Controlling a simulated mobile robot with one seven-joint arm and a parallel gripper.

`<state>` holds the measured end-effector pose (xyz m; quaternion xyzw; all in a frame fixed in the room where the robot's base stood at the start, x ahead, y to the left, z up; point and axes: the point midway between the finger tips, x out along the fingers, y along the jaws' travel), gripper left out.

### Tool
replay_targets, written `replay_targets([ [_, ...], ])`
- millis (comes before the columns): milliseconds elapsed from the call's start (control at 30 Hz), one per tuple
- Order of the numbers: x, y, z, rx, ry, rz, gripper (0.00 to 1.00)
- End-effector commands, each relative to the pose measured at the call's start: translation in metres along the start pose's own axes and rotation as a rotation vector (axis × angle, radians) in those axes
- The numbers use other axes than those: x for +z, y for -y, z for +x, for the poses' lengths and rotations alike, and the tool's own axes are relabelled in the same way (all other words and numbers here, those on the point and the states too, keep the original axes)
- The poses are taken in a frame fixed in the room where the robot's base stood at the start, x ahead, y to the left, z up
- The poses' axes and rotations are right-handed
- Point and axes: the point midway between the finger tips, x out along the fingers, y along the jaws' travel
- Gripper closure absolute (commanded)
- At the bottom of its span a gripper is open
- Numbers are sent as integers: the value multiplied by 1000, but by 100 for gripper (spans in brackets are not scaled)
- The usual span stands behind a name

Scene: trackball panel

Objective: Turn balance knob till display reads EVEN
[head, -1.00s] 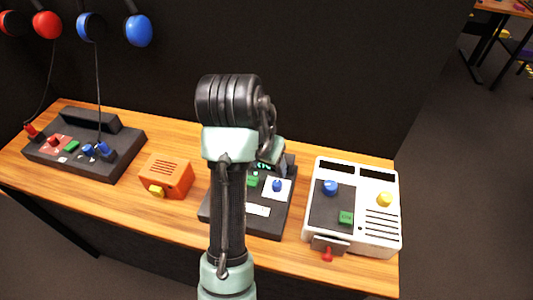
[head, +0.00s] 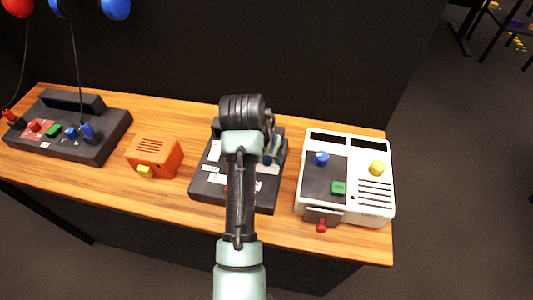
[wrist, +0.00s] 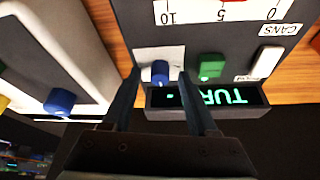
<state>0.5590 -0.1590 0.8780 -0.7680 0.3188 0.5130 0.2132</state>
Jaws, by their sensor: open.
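The black panel (head: 207,185) stands mid-table in the head view, partly hidden behind my arm. In the wrist view, upside down, a blue knob (wrist: 160,72) on a white plate, a green button (wrist: 211,66) and a dark display (wrist: 254,97) show on it. The display has green letters beginning "TUR"; the rest is hidden by my gripper. I cannot read a label naming the blue knob. My gripper (wrist: 159,78) is open, with one finger on each side of the blue knob in this view; whether they touch it I cannot tell.
A white panel (head: 372,147) with blue and yellow knobs stands close on the right in the head view. An orange box (head: 160,152) stands to the left, and another black panel (head: 95,152) lies farther left. A black wall rises behind the table.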

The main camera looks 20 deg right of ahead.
Motion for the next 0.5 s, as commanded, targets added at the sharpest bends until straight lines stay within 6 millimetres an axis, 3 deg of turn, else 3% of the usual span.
replay_targets([
  [200,0,0,0,0,0,0,41],
  [500,0,0,0,1,0,0,95],
])
